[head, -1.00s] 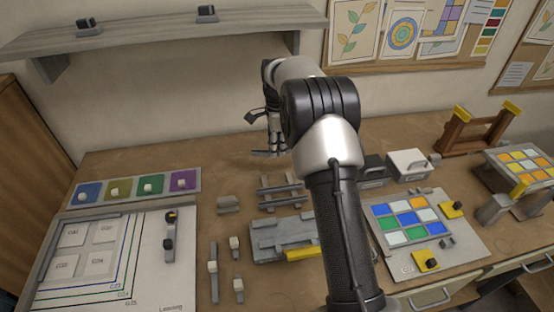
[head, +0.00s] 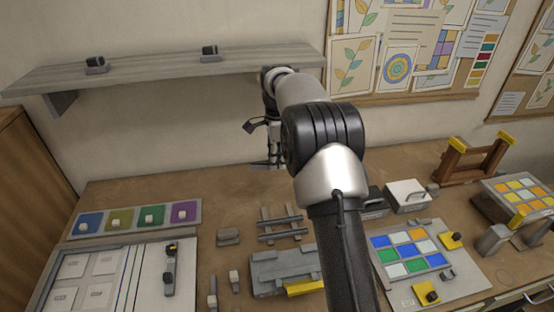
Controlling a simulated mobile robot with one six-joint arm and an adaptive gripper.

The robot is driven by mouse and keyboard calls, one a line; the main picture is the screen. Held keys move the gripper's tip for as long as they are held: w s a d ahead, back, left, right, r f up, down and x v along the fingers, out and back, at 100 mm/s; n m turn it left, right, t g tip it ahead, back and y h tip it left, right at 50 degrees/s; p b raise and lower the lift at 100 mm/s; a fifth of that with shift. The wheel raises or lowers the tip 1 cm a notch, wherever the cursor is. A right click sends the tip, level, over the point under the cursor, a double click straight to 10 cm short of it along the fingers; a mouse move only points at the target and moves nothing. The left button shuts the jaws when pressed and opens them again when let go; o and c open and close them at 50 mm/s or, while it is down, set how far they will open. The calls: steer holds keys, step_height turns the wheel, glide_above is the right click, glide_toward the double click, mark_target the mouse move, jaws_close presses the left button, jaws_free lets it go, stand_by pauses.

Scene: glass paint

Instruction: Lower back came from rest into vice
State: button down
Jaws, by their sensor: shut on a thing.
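My gripper (head: 268,158) is in the air near the back wall, above and behind the bench top. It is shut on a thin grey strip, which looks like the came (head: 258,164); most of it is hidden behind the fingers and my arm. A grey rest (head: 280,226) with two crossbars stands on the bench below, in front of the gripper. A grey clamp-like block with a yellow bar, perhaps the vice (head: 268,263), lies nearer the front; my arm hides its right part.
A grey shelf (head: 160,71) hangs on the wall at upper left. A row of coloured panes (head: 138,216) and a white layout board (head: 120,285) lie left. A coloured-glass panel (head: 412,250), a white box (head: 406,195) and a wooden stand (head: 470,160) are right.

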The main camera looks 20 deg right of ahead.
steer(key=shift+r+p, duration=1.45)
steer(key=shift+p, duration=0.25)
steer(key=shift+f, duration=0.1)
